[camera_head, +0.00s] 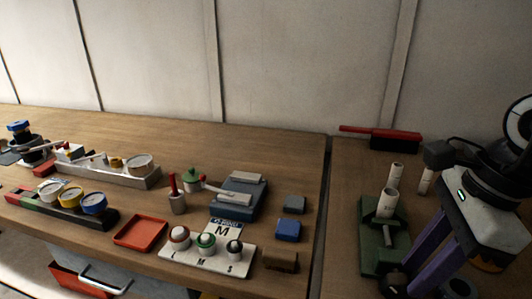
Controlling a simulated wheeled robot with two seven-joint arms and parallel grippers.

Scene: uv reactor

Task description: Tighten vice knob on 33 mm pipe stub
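The green vice (371,243) stands on the right-hand table, and a whitish pipe stub (388,203) stands upright at it. I cannot tell how firmly the vice grips the stub. My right gripper (424,286) comes in from the right and points down just right of the vice. Its two purple fingers are apart, with dark ends near the bottom edge of the picture. A dark round part (394,284) shows at the vice's near end, beside the left finger; I cannot tell whether it is the knob or a fingertip. My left gripper is not in view.
Two more whitish pipe pieces (396,174) stand behind the vice. A red-handled brush (394,139) lies at the back wall. A gap separates the tables. The left table holds gauges (94,202), an orange tray (141,232), a labelled knob board (196,256) and small blocks (288,230).

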